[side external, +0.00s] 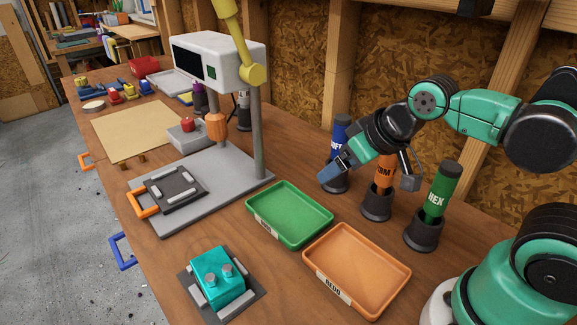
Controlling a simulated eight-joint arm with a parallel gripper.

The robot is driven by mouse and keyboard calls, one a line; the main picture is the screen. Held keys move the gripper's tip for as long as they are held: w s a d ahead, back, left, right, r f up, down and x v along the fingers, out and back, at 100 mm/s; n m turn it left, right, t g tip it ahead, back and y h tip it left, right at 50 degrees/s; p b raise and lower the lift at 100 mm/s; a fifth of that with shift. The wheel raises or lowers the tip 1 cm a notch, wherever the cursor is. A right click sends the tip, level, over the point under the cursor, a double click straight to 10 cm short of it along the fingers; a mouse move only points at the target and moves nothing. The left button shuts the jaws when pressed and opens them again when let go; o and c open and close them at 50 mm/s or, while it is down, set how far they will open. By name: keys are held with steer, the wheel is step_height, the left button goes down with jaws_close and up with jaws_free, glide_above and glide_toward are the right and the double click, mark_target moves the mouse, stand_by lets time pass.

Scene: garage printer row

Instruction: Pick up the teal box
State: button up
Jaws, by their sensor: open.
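The teal box (216,278) sits on a dark base plate with grey clamp-like pieces around it, at the front of the workbench. Two round knobs show on its top. My gripper (372,180) is open and empty. It is in the air to the upper right of the box, in front of the upright tubes and beyond the trays. It is well apart from the box.
A green tray (318,204) and an orange tray (401,263) lie right of the box. Blue (342,132), orange (379,202) and green (438,192) tubes stand in dark holders near my gripper. A grey press (217,187) stands behind. Bare bench (185,247) lies left of the box.

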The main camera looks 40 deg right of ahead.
steer(key=o, duration=0.3)
steer(key=shift+o, duration=0.2)
steer(key=shift+w+a, duration=0.1)
